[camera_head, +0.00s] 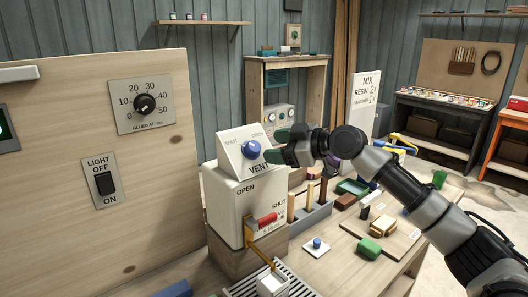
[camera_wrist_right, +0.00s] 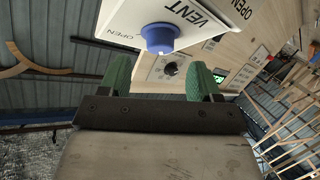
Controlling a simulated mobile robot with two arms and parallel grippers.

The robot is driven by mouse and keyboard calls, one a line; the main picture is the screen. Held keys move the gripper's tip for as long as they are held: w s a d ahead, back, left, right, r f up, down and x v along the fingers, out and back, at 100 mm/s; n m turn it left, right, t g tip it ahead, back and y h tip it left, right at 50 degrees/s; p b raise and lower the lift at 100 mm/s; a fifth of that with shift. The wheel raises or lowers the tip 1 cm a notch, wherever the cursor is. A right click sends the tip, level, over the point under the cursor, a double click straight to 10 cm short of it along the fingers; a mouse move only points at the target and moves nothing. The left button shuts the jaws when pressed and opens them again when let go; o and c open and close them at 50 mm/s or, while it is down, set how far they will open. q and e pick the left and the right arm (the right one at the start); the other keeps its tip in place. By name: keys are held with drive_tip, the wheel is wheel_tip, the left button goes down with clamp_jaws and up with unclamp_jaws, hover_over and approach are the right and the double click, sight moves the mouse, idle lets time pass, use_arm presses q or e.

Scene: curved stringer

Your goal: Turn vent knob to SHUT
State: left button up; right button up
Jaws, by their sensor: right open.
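The vent knob (camera_head: 251,149) is a blue round knob on a white sloped panel (camera_head: 230,152) marked SHUT at the left, OPEN at the right and VENT below. I cannot make out which mark it points at. My right gripper (camera_head: 273,146) is just to the right of the knob, with green fingers. In the right wrist view the blue knob (camera_wrist_right: 160,38) is beyond the fingertips, roughly centred between them. The right gripper (camera_wrist_right: 160,70) is open and empty, apart from the knob. My left gripper is not in view.
Below the panel is a white box (camera_head: 230,205) with a red handle (camera_head: 266,219) and OPEN and SHUT marks. A wooden board (camera_head: 100,180) with a dial (camera_head: 144,104) and light switch (camera_head: 105,183) stands at the left. The workbench at right holds several blocks and trays.

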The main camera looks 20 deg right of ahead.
drive_tip(key=b+v, duration=0.1)
drive_tip(key=v, duration=0.5)
drive_tip(key=shift+s+d, duration=0.1)
idle(0.3)
